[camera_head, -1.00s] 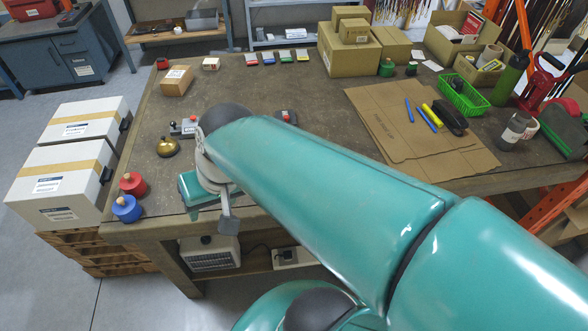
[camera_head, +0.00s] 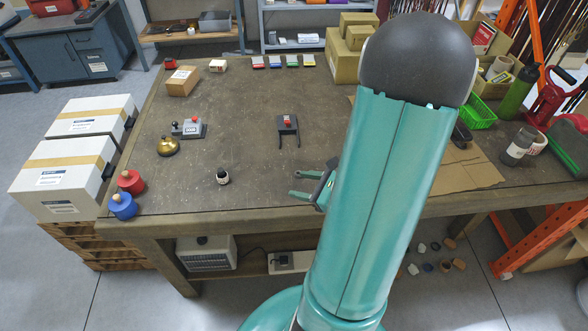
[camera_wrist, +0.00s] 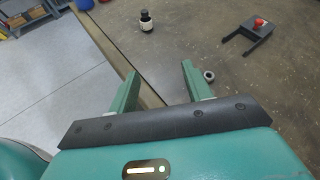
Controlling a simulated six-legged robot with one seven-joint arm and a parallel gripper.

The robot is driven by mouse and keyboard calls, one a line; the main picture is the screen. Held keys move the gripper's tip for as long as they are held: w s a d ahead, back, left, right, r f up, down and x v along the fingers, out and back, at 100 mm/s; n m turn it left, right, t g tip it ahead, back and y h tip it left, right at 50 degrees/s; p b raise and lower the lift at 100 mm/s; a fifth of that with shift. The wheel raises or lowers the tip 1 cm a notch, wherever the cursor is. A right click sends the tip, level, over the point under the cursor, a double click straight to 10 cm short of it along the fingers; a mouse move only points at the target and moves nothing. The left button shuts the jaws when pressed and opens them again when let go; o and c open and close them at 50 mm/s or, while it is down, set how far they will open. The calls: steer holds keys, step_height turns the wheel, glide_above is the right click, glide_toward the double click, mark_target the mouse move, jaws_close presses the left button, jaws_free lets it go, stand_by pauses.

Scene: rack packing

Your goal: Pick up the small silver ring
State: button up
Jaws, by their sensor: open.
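The small silver ring (camera_wrist: 209,75) lies on the brown tabletop in the wrist view, just right of my right finger and close to it in the picture. I cannot make it out in the head view. My gripper (camera_wrist: 159,72) is open with nothing between its fingers. In the head view my gripper (camera_head: 295,184) is near the front edge of the workbench (camera_head: 240,150), partly hidden behind my arm.
A brass bell (camera_head: 168,147), a red weight (camera_head: 131,181) and a blue weight (camera_head: 123,206) are at left. Bare tabletop lies between them.

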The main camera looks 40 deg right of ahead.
mark_target(304, 181)
steer(key=s+d+f+m+h, duration=0.1)
steer(key=d+m, duration=0.1)
steer(key=s+d+f+m+h, duration=0.1)
steer(key=s+d, duration=0.1)
steer(key=s+d+f+m+h, duration=0.1)
steer(key=d+f+m+h, duration=0.1)
steer(key=shift+s+m+t, duration=0.3)
steer(key=shift+s+t, duration=0.1)
steer(key=shift+d+f+h, duration=0.25)
steer(key=shift+d+h, duration=0.05)
steer(key=x, duration=1.3)
steer(key=shift+w+d+f, duration=0.1)
steer(key=shift+w+f, duration=0.05)
steer(key=shift+f, duration=0.15)
steer(key=shift+c, duration=0.2)
steer(key=c, duration=1)
